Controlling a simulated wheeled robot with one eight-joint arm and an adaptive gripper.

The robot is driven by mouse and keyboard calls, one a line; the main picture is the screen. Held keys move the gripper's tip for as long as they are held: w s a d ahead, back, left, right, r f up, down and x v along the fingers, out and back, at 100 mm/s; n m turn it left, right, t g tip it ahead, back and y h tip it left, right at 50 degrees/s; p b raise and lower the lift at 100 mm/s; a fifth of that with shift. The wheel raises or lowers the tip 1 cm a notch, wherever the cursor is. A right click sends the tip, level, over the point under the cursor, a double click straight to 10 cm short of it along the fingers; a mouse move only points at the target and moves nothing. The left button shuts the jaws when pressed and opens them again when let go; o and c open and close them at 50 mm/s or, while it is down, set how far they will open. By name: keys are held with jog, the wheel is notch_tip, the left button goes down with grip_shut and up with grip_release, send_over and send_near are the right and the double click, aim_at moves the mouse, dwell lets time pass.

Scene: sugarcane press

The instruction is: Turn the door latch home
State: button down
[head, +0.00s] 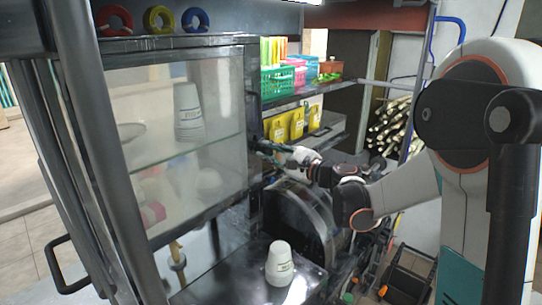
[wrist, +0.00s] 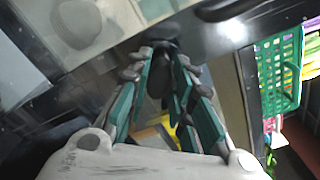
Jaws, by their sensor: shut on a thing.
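The door latch (wrist: 160,82) is a dark, rounded lever between the finger pads in the wrist view. It sits at the dark frame edge of the glass door (head: 150,90). My gripper (head: 270,147) reaches in from the right to the door's right edge, and its green-padded fingers (wrist: 162,65) are shut on the latch from both sides. In the head view the latch is mostly hidden by the fingers. The door lies along the cabinet front; whether the latch is fully home cannot be told.
Below stands a white cup (head: 280,263) on a metal ledge beside a dark round wheel housing (head: 300,220). Behind my gripper, shelves hold a green basket (head: 277,82) and yellow packets (head: 297,124). Cane stalks (head: 390,125) lie stacked at the back right.

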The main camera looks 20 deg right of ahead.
jog(key=n+b, duration=0.1)
jog(key=n, duration=0.3)
jog(key=shift+f+n, duration=0.15)
jog(key=shift+n, duration=0.15)
jog(key=shift+s+n, duration=0.1)
jog(key=shift+n, duration=1.5)
jog(key=c, duration=1.4)
grip_release()
jog(key=v, duration=1.2)
